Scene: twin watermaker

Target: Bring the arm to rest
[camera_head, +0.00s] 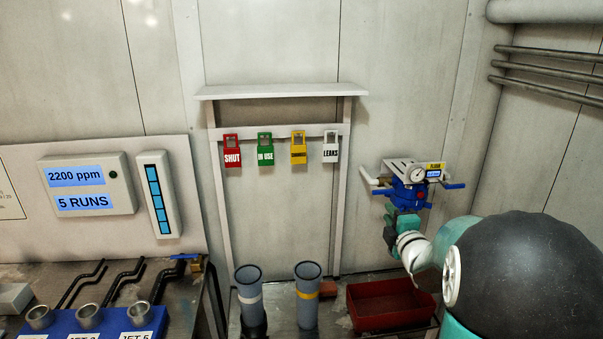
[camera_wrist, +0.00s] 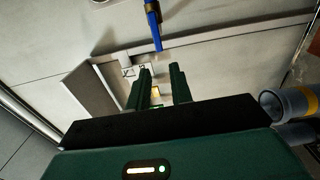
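My gripper (camera_wrist: 161,75) shows in the wrist view as two dark green fingers standing apart with a clear gap. I see nothing held between them. In the head view my arm reaches up from the lower right, and its teal end (camera_head: 402,222) is in front of or just below the blue valve unit (camera_head: 408,195). The fingertips cannot be made out there. The valve unit has a round gauge, blue handles and a yellow-topped label. I cannot tell whether anything touches.
A white rack (camera_head: 281,91) carries several coloured tags. Two grey cylinders (camera_head: 249,288) (camera_head: 308,290) and a red tray (camera_head: 388,305) stand on the bench below. Left are a display (camera_head: 87,185) and a blue jet block (camera_head: 105,322). Pipes (camera_head: 548,88) run along the right wall.

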